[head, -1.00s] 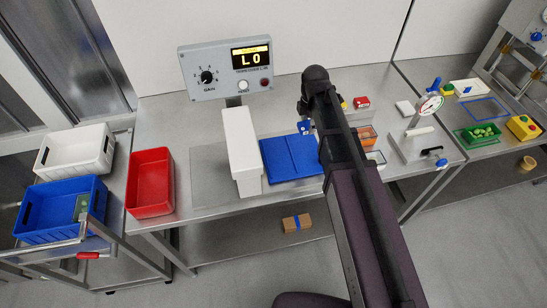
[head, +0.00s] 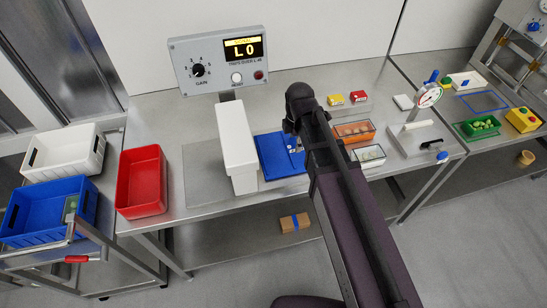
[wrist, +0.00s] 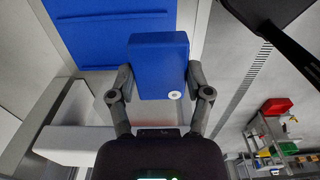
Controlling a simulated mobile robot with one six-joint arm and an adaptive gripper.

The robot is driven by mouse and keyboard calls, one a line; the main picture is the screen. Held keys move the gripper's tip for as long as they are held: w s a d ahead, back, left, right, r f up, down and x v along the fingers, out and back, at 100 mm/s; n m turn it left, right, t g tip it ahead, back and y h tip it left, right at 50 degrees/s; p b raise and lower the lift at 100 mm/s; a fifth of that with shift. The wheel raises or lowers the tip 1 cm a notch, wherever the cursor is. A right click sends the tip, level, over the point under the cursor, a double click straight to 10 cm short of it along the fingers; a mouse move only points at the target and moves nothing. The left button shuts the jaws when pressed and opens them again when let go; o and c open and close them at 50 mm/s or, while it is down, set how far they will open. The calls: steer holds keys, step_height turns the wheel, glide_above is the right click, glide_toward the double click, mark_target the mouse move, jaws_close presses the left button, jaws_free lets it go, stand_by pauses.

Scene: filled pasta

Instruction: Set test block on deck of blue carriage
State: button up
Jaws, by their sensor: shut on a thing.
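The blue carriage (head: 275,160) is a flat blue plate beside the white housing on the bench in the head view. It also shows as a broad blue surface (wrist: 85,35) at the top left of the wrist view. My gripper (wrist: 160,76) is shut on the test block (wrist: 155,65), a blue block with a white round spot near one corner. In the head view my gripper (head: 297,145) is over the right part of the carriage, and the block hardly stands out against it. I cannot tell whether the block touches the deck.
The white housing (head: 237,145) stands upright at the carriage's left. The panel (head: 219,60) reading "L 0" is behind it. A red bin (head: 141,180) stands further left. An orange tray (head: 354,132), a clear tray (head: 369,155) and a dial gauge stand (head: 416,140) are to the right.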

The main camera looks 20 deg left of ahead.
steer(key=s+f+b, duration=0.5)
steer(key=s+f, duration=0.1)
steer(key=s, duration=0.4)
steer(key=shift+a+f, duration=0.25)
steer(key=b, duration=0.2)
glide_above(275, 153)
steer(key=s, duration=0.1)
steer(key=shift+d+f, duration=0.35)
steer(key=shift+f, duration=0.35)
steer(key=shift+w+a, duration=0.3)
steer(key=shift+w, duration=0.15)
steer(key=shift+w+f, duration=0.1)
steer(key=shift+f, duration=0.25)
step_height(275, 153, down, 3)
steer(key=b, duration=0.3)
steer(key=shift+f+b, duration=0.1)
steer(key=shift+b, duration=0.2)
